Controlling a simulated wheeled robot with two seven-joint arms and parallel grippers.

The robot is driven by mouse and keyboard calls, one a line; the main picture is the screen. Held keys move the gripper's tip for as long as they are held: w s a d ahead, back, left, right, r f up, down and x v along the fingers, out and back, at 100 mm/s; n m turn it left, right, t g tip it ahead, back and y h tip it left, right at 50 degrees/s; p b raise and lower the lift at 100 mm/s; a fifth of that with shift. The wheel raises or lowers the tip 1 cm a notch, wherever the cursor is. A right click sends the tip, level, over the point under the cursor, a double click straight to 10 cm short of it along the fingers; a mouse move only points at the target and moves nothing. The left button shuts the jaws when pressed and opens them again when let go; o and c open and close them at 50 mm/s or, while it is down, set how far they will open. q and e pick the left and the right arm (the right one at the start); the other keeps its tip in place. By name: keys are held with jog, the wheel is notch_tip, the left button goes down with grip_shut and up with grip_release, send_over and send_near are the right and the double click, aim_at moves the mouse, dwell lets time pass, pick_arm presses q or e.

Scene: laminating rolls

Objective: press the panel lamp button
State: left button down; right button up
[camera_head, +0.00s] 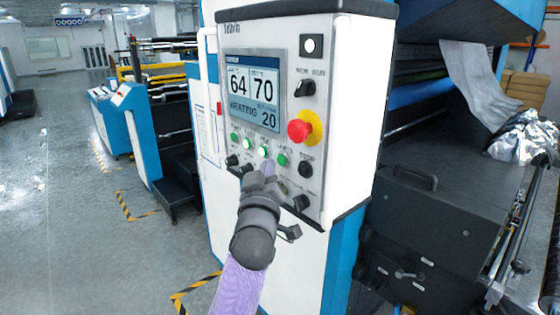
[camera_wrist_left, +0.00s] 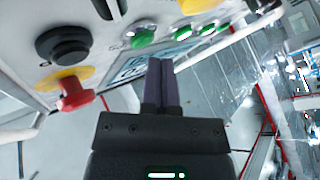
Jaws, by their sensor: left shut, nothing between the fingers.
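The white control panel (camera_head: 341,110) faces me with a row of small green buttons below its screen (camera_head: 252,92). The rightmost green button (camera_head: 282,159) sits just right of my left gripper; the lettering above it is too small to read surely. Another green button (camera_head: 264,151), looking lit, is just above the fingertips. In the left wrist view the shut fingers (camera_wrist_left: 160,62) lie below a green button (camera_wrist_left: 141,38); contact cannot be told.
A red emergency stop (camera_head: 299,130) on a yellow base sits right of the screen; it also shows in the left wrist view (camera_wrist_left: 76,94). Black knobs (camera_head: 305,169) surround the buttons. A dark machine (camera_head: 430,230) stands right of the panel. The floor (camera_head: 70,210) at left is open.

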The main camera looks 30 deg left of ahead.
pick_arm(q)
jog(key=shift+w+d, duration=0.15)
jog(key=shift+w, duration=0.25)
jog(key=shift+w+d+b, duration=0.15)
jog(key=shift+w+b, duration=0.2)
jog(key=shift+b, duration=0.2)
dwell(0.4)
dwell(0.3)
jog(key=shift+s+a+p, duration=0.3)
jog(key=shift+s+p, duration=0.3)
jog(key=shift+s, duration=0.15)
jog(key=s+p, duration=0.1)
jog(key=s+a+p, duration=0.1)
jog(key=s, duration=0.1)
jog(key=s+a, duration=0.1)
jog(key=shift+s+p, duration=0.3)
jog(key=shift+p, duration=0.1)
